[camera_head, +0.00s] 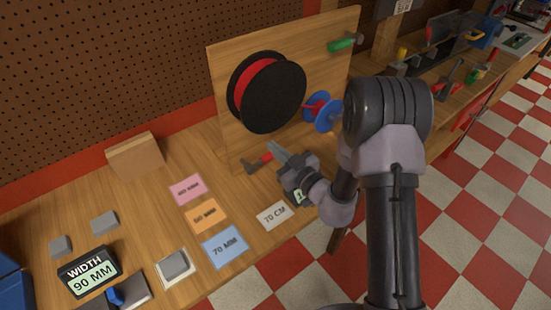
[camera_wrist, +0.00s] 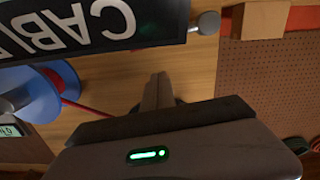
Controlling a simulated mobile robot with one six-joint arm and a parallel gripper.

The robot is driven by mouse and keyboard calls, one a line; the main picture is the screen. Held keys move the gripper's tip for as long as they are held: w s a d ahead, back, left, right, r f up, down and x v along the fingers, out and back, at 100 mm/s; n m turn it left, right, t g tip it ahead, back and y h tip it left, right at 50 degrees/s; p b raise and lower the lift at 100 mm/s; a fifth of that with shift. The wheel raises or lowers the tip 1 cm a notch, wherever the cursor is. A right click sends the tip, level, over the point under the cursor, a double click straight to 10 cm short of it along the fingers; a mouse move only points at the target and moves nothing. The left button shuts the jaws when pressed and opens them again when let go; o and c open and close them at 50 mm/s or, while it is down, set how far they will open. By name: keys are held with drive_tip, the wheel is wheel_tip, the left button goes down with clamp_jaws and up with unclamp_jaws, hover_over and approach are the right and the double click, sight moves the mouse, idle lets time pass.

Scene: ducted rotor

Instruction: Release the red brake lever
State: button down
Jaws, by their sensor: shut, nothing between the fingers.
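The red brake lever (camera_head: 265,158) sticks out low on the upright wooden panel (camera_head: 228,75), below the big spool, with a dark bracket at its left end. My gripper (camera_head: 271,147) is shut and empty, its fingertips right beside the lever's right end; I cannot tell whether they touch. In the wrist view my shut fingers (camera_wrist: 158,83) point at bare wood, and I cannot make out the lever there.
A black spool with red cable (camera_head: 275,92) and a blue reel (camera_head: 323,112) are on the panel; the reel (camera_wrist: 50,95) also shows in the wrist view. A green handle (camera_head: 342,44) is upper right. Colored cards (camera_head: 225,247) lie on the bench.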

sight(265, 159)
drive_tip(key=f, duration=0.2)
drive_tip(key=f+b, duration=0.1)
drive_tip(key=shift+w+d+f, duration=0.1)
drive_tip(key=shift+w+f, duration=0.05)
drive_tip(key=shift+w, duration=0.15)
